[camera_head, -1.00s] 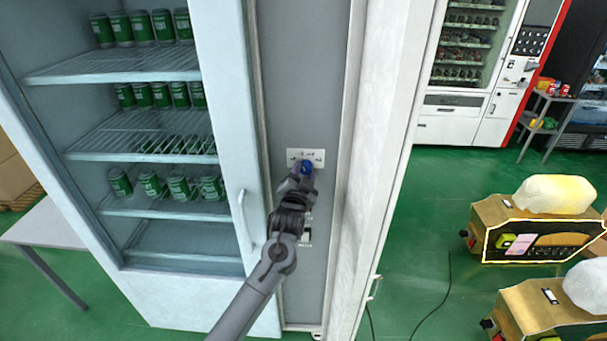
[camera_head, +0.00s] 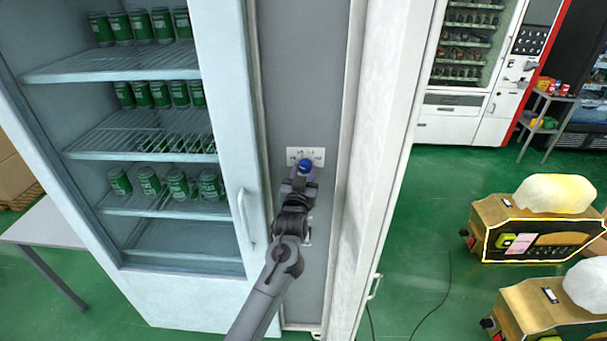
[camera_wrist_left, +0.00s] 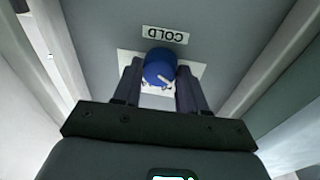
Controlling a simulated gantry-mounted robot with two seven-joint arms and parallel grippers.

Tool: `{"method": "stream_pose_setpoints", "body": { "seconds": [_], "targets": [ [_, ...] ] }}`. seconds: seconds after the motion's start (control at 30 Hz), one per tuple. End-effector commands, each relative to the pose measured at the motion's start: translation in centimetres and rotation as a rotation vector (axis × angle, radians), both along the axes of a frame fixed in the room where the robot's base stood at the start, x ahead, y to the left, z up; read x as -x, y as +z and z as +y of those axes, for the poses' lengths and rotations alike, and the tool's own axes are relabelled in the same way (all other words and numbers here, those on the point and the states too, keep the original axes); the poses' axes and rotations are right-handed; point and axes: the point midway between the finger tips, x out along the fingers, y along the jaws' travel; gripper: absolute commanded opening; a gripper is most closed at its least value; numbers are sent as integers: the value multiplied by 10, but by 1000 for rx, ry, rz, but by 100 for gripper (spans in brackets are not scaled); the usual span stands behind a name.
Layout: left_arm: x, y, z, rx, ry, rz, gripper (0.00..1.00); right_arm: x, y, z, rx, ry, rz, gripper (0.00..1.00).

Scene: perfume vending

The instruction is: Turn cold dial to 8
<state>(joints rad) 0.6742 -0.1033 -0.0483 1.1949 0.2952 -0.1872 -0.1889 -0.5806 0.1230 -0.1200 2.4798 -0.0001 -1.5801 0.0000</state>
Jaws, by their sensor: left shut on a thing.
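The cold dial is a round blue knob (camera_head: 305,166) on a white plate (camera_head: 318,153) in the narrow grey panel between the cabinet's two sides. In the left wrist view the blue knob (camera_wrist_left: 159,68) sits under a label (camera_wrist_left: 165,35) reading COLD, upside down in that view. My left gripper (camera_head: 302,176) is at the knob, with one finger on each side of it, shut on it. It also shows in the left wrist view (camera_wrist_left: 159,85). Plate marks are too small to read, and the dial's setting cannot be told. My right gripper is not in view.
A glass-front fridge with green cans stands left of the panel, its white handle (camera_head: 246,217) near my arm. An open white door (camera_head: 375,160) stands close on the right. Lower on the panel a small fitting (camera_head: 308,235) is partly hidden by my arm.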

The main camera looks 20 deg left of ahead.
Motion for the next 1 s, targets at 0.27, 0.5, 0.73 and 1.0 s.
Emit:
{"method": "stream_pose_setpoints", "body": {
  "seconds": [0.27, 0.5, 0.73, 1.0],
  "targets": [
    [0, -1, 0, 18, -1, -4, 11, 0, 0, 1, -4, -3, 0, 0],
    [0, -1, 0, 17, -1, -3, 46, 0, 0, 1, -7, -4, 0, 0],
    [0, 0, 0, 16, 0, -4, 67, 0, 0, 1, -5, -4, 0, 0],
    [2, -1, -1, 15, 0, -4, 67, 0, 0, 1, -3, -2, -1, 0]
  ]
}}
